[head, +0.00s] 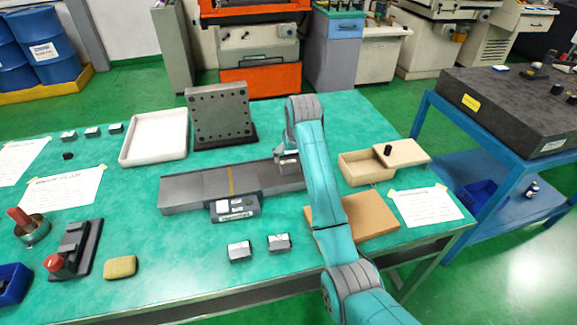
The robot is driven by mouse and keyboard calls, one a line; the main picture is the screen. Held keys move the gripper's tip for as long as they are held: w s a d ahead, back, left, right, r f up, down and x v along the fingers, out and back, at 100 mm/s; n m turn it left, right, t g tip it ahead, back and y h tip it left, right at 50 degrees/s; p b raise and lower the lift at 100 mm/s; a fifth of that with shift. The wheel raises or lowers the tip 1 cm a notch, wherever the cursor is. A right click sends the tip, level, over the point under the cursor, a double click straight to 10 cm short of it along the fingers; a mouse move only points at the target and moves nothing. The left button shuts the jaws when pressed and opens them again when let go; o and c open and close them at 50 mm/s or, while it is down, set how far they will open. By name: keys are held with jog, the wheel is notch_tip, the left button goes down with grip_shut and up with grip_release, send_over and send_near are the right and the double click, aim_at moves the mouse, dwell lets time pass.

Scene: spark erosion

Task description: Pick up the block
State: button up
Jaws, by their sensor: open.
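Several small metal blocks lie on the green table (185,262), and I cannot tell which one the task means. Two grey blocks with light tops, a left one (238,251) and a right one (279,243), sit near the front edge. Three similar blocks, one of them here (92,131), stand in a row at the back left, with a small dark piece (68,156) in front of them. My gripper (287,165) is open over the right end of a long grey bar (190,190). My arm partly hides it, and its fingertips are too small to make out clearly.
A holed upright plate (218,115) and a white tray (155,118) stand behind the bar. A small box with buttons (234,208) is at its front. An open wooden box (365,172) and a brown board (375,215) lie to the right. A yellow sponge (120,267) lies front left.

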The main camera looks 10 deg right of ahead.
aim_at(289, 164)
jog(key=shift+a+x, duration=0.2)
jog(key=shift+x, duration=2.85)
jog(key=c, duration=1.4)
jog(key=shift+w+r, duration=0.1)
grip_shut()
jog(key=shift+r, duration=0.15)
